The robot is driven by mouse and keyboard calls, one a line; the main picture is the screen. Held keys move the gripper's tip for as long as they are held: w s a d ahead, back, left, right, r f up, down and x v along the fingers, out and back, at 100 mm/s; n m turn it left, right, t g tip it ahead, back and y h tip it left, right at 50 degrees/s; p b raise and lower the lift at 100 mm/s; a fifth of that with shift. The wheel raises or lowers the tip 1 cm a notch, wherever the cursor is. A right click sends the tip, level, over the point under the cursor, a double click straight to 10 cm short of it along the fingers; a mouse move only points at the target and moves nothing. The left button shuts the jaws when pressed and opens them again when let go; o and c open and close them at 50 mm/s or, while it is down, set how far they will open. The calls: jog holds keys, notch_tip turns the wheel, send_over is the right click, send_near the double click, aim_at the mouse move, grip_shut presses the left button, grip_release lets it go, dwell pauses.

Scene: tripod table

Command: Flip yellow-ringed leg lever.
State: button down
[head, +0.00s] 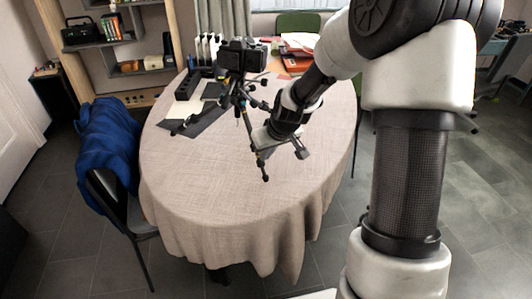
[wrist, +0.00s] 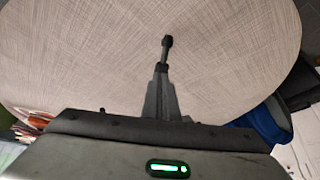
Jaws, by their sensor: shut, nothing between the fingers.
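A black tripod (head: 239,91) stands on the round, cloth-covered table (head: 215,175) with a camera (head: 238,56) on top. One leg reaches left over dark sheets; another reaches toward the front edge, its foot (head: 265,178) on the cloth. Small yellow marks show on the tripod, but the ringed lever and its position are too small to tell. My gripper (wrist: 160,72) is shut and empty, low beside the front leg; in the head view its fingers are hard to separate from that leg. In the wrist view a dark leg end (wrist: 167,42) shows just beyond the fingertips.
A black organiser with white bottles (head: 207,50) stands behind the tripod at the table's back. Papers and red items (head: 297,60) lie at the back right. A chair with a blue jacket (head: 108,140) stands at the left. The table's front is clear.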

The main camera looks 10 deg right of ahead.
jog(key=shift+w, duration=0.2)
jog(key=shift+w+a+r, duration=0.15)
jog(key=shift+w, duration=0.4)
jog(key=shift+s, duration=0.1)
dwell(0.3)
